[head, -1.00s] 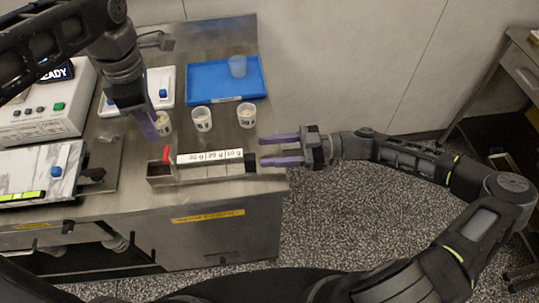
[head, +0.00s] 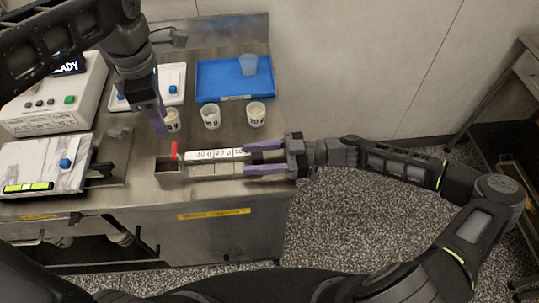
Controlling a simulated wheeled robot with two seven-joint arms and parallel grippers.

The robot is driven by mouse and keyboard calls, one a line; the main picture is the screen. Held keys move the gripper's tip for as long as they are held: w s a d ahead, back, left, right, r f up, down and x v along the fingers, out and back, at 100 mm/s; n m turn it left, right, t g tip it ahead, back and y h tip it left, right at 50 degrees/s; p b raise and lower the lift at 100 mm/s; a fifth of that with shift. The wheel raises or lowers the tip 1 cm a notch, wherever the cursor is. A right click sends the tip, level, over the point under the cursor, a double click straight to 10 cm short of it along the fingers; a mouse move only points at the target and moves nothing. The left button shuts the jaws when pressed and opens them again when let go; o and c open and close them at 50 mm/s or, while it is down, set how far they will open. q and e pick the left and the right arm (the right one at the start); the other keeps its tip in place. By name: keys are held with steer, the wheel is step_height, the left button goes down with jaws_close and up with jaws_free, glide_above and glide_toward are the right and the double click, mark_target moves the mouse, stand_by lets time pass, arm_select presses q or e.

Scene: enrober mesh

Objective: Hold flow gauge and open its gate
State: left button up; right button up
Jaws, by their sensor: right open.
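The flow gauge (head: 205,169) is a long narrow metal trough near the front edge of the steel table. It has a white strip marked in grams along its back edge. Its gate (head: 174,151) shows as an upright red tab at the left end. My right gripper (head: 247,159) is open at the gauge's right end, one purple finger on the far side and one on the near side. Whether the fingers touch it is unclear. My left gripper (head: 159,118) points down behind the gate, beside the leftmost cup (head: 172,121); its finger gap is hidden.
Two more small cups (head: 210,117) (head: 256,114) stand behind the gauge. A blue tray (head: 232,80) holding a clear cup (head: 248,65) lies at the back. A white machine (head: 45,112) and a marbled block (head: 40,165) are at the left.

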steer(key=shift+a, duration=1.15)
jaws_close()
stand_by(0.6)
